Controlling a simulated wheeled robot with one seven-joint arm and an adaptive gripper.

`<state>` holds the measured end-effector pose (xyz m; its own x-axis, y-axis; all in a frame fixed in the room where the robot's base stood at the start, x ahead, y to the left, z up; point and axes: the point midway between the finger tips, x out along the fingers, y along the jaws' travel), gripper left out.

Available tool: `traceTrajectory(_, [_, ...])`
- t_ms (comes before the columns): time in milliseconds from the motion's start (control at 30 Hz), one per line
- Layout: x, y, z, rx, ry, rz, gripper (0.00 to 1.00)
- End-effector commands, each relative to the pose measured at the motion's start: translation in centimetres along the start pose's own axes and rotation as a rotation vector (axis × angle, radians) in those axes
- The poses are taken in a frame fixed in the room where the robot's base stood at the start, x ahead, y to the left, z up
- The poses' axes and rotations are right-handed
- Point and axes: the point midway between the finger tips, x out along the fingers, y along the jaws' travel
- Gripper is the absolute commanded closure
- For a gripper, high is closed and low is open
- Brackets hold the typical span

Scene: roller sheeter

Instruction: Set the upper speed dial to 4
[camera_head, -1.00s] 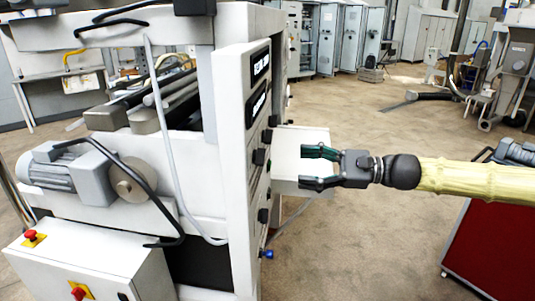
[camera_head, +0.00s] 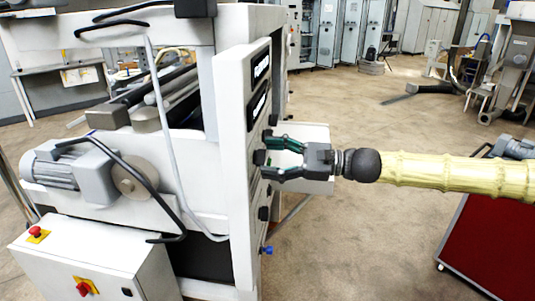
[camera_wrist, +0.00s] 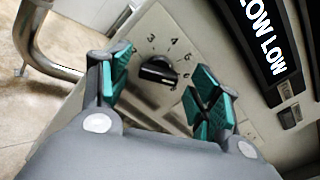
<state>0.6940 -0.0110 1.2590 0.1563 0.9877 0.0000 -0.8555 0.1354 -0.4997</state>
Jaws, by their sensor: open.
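A black dial knob (camera_wrist: 158,71) sits on a light panel in the wrist view, ringed by printed numbers; 3, 4 and 6 can be read. Its pointer setting is hard to make out. My gripper (camera_wrist: 160,78) is open, with one green-padded finger on each side of the knob; I cannot tell whether either touches it. In the head view my gripper (camera_head: 270,158) is at the machine's front panel (camera_head: 233,170), level with a dark knob (camera_head: 260,157) that lies between its fingertips.
A black display (camera_wrist: 262,38) with "LOW LOW" lettering is beside the dial in the wrist view. Other dark knobs (camera_head: 264,213) line the panel. A white box-like part (camera_head: 312,135) projects behind my gripper. A red-sided cart (camera_head: 490,235) stands at the right.

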Motion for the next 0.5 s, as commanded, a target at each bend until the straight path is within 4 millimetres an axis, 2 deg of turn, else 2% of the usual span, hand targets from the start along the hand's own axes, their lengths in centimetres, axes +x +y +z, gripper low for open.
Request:
traceTrajectory(200, [1.22,0.0,0.02,0.001,0.0,0.0,0.38])
traceTrajectory(500, [1.35,-0.01,0.0,0.0,0.0,0.0,0.38])
